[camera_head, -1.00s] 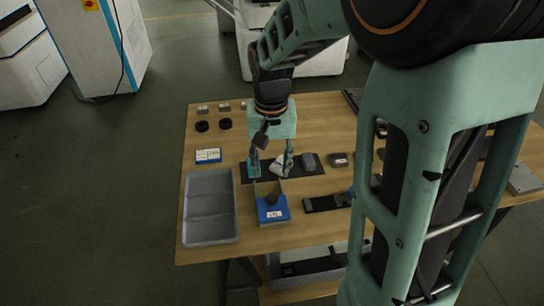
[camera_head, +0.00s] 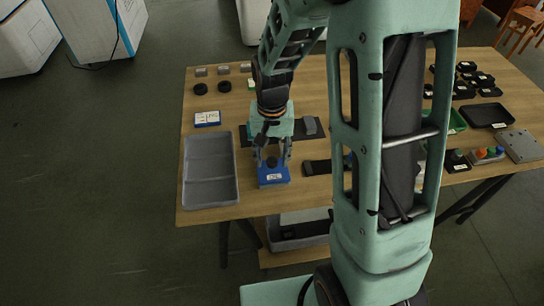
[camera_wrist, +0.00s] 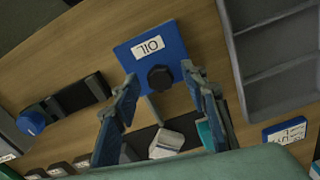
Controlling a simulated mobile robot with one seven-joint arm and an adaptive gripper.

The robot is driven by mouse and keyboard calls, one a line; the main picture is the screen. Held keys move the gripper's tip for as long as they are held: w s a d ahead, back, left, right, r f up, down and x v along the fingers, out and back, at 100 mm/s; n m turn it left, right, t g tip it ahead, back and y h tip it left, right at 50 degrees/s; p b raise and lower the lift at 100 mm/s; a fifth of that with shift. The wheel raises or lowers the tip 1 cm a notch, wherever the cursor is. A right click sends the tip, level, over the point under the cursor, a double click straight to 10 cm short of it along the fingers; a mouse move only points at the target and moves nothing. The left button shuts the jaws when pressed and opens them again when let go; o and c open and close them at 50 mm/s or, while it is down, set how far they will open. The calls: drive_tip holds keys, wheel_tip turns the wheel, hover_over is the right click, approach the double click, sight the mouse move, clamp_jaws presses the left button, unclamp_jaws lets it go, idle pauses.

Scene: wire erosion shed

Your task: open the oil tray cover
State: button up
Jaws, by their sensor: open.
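The oil tray cover (camera_head: 272,178) is a blue plate with a white label and a dark round knob (camera_head: 271,162) on top. In the wrist view the cover (camera_wrist: 175,44) shows the label "OIL", and its knob (camera_wrist: 160,77) lies between the fingertips. My gripper (camera_head: 272,158) is open above the cover, its fingers on either side of the knob; in the wrist view its tips (camera_wrist: 160,72) are near the knob. I cannot tell whether they touch it. The cover looks closed; the tray under it is mostly hidden.
A grey compartment tray (camera_head: 210,202) stands left of the cover. A black mat (camera_head: 246,138) with small blocks lies behind my gripper. A blue-and-white box (camera_head: 207,119) and black discs (camera_head: 200,89) are at the back left. My arm hides the table's middle right.

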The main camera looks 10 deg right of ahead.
clamp_jaws()
idle(0.3)
drive_tip(key=shift+w, duration=0.1)
drive_tip(key=w, duration=0.7)
unclamp_jaws()
drive_tip(key=shift+s, duration=0.1)
drive_tip(key=shift+r, duration=0.15)
